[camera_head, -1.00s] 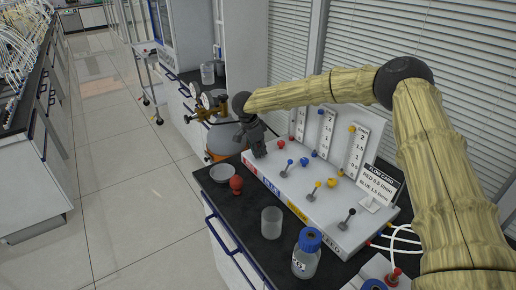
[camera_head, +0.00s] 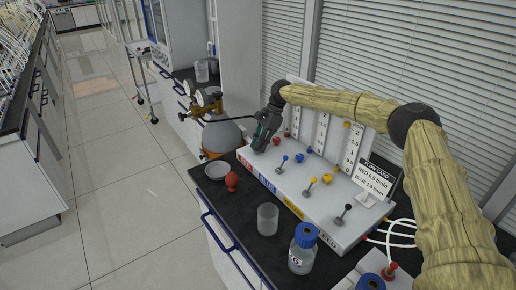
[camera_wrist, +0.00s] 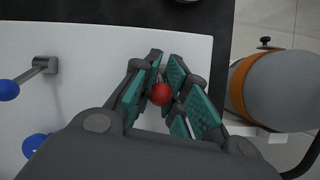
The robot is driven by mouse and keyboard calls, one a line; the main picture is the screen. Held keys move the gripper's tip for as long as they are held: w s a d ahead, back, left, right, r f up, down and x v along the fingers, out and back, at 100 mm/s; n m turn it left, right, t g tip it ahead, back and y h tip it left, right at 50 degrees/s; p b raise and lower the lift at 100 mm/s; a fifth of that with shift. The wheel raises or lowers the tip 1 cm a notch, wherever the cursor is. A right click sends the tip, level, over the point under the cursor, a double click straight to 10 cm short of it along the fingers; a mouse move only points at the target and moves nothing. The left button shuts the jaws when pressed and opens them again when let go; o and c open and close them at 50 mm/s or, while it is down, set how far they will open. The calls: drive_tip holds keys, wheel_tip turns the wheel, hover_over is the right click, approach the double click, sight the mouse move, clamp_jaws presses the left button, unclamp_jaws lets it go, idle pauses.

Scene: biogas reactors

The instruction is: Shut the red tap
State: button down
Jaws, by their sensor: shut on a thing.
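The red tap's round red handle end (camera_wrist: 160,94) sits between the teal-padded fingers of my gripper (camera_wrist: 163,72) in the wrist view. The fingers are shut on it from both sides, and part of its lever shows just beyond. In the head view my gripper (camera_head: 261,141) is low over the left end of the white sloping panel (camera_head: 302,194), at the red-labelled section. It hides the red tap there. A red knob (camera_head: 277,141) is just right of my gripper.
Blue (camera_head: 284,158), yellow (camera_head: 312,180) and black (camera_head: 348,207) tap levers stand along the panel. A dish (camera_head: 216,171), red bulb (camera_head: 232,181), beaker (camera_head: 267,219) and blue-capped bottle (camera_head: 303,250) stand in front. A grey cylinder (camera_wrist: 275,87) is close right of my gripper.

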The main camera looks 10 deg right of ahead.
drive_tip(key=shift+w+d+r, duration=0.15)
drive_tip(key=shift+r, duration=0.05)
idle(0.4)
drive_tip(key=c, duration=1.6)
unclamp_jaws()
drive_tip(key=shift+o, duration=0.2)
drive_tip(key=shift+f, duration=0.1)
drive_tip(key=v, duration=1.2)
drive_tip(key=shift+d, duration=0.3)
drive_tip(key=shift+f, duration=0.2)
